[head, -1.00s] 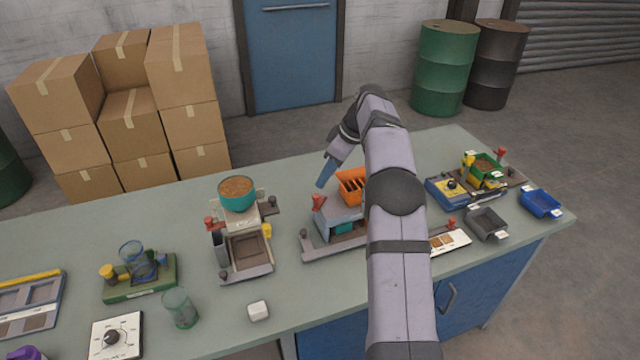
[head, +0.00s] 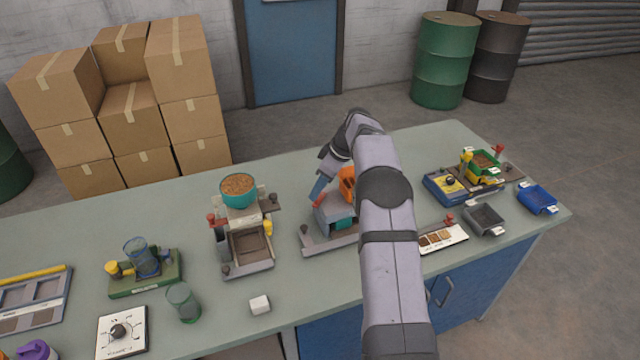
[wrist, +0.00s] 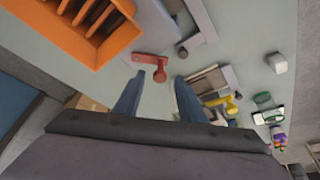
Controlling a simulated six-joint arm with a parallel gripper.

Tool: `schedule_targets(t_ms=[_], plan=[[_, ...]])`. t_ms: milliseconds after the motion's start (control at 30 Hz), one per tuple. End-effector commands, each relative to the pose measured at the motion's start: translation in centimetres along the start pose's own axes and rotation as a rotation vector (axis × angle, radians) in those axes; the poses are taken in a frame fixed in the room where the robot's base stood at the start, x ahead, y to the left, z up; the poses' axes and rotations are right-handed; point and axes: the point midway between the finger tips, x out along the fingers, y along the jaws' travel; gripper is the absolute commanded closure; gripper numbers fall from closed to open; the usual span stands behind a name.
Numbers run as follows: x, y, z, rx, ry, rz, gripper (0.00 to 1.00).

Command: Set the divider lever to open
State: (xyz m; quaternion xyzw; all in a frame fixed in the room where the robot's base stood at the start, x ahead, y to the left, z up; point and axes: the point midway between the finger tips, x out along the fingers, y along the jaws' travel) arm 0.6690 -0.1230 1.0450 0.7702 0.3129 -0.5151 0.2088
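The orange divider box (wrist: 85,25) with slots fills the upper left of the wrist view. In the head view it (head: 347,184) sits on a grey base, partly behind my arm. A red lever (wrist: 150,61) stands out beside the box, its round knob end towards my gripper. My gripper (wrist: 159,78) is open, with one blue finger on each side of the lever's end. No clear grip on the lever shows. In the head view my finger (head: 319,188) hides most of the lever.
A similar station with a teal bowl (head: 238,190) stands to the left. A white block (head: 260,305) lies near the front edge. A blue-and-green device (head: 465,183) and a blue tray (head: 537,199) are at the right. Bench behind the divider is clear.

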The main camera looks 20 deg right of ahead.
Motion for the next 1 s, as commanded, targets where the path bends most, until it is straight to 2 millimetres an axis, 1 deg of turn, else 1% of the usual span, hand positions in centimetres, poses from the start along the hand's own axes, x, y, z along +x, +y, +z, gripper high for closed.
schedule_targets(t_ms=[300, 333, 367, 400, 467, 667, 833, 1000], plan=[[0.3, 0.0, 0.0, 0.000, 0.000, 0.001, 0.63], [0.3, 0.0, 0.0, 0.000, 0.000, 0.001, 0.68], [0.3, 0.0, 0.0, 0.000, 0.000, 0.001, 0.75], [0.3, 0.0, 0.0, 0.000, 0.000, 0.001, 0.84], [0.3, 0.0, 0.0, 0.000, 0.000, 0.001, 0.99], [0.4, 0.0, 0.0, 0.011, 0.000, 0.006, 1.00], [0.8, -0.1, -0.4, 0.106, 0.000, 0.046, 1.00], [0.8, -0.1, -1.0, 0.209, 0.000, 0.089, 1.00]])
